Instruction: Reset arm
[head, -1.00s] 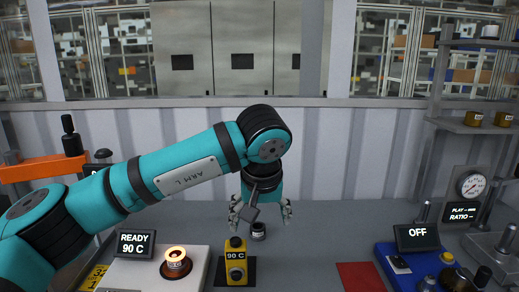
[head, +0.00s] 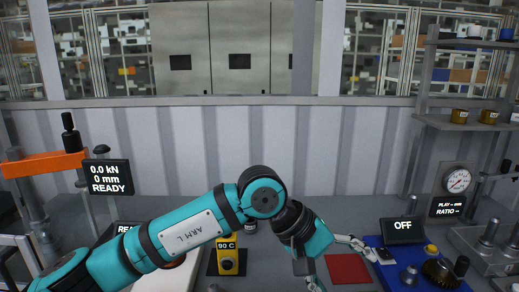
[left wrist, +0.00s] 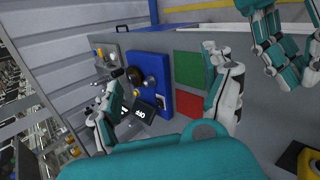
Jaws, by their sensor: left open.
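In the left wrist view the open left gripper (left wrist: 162,62) faces the blue panel, the green square and the red square. A second teal arm part, apparently my right gripper (left wrist: 288,55), shows at the top right there, partly cut off.
The blue panel (head: 440,277) carries a gear, knobs and an "OFF" display (head: 402,229). The yellow block (head: 228,258) stands beside the left arm. An orange press arm (head: 45,165) and "READY" display (head: 108,177) stand at left. A green square (left wrist: 188,67) lies flat.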

